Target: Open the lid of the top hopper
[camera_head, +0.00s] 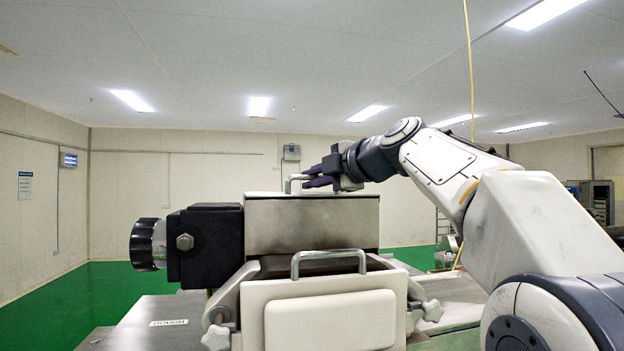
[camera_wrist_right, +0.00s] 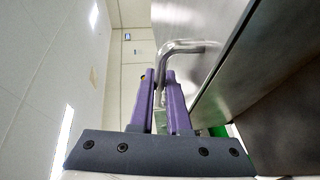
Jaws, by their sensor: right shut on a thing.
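The top hopper (camera_head: 312,226) is a steel box in the middle of the head view. Its lid (camera_head: 262,195) shows only as a thin edge along the top and looks flat. A bent metal lid handle (camera_head: 289,184) stands on it, and it also shows in the right wrist view (camera_wrist_right: 188,46). My right gripper (camera_head: 310,182) reaches in from the right above the hopper. Its purple fingers (camera_wrist_right: 163,82) are shut on the handle's bar, one on each side. My left gripper is in neither view.
In front of the hopper is a white panel (camera_head: 278,291) with its own metal handle (camera_head: 328,254) and clamp knobs. A black block (camera_head: 207,246) with a ribbed knob (camera_head: 145,244) sticks out on the left.

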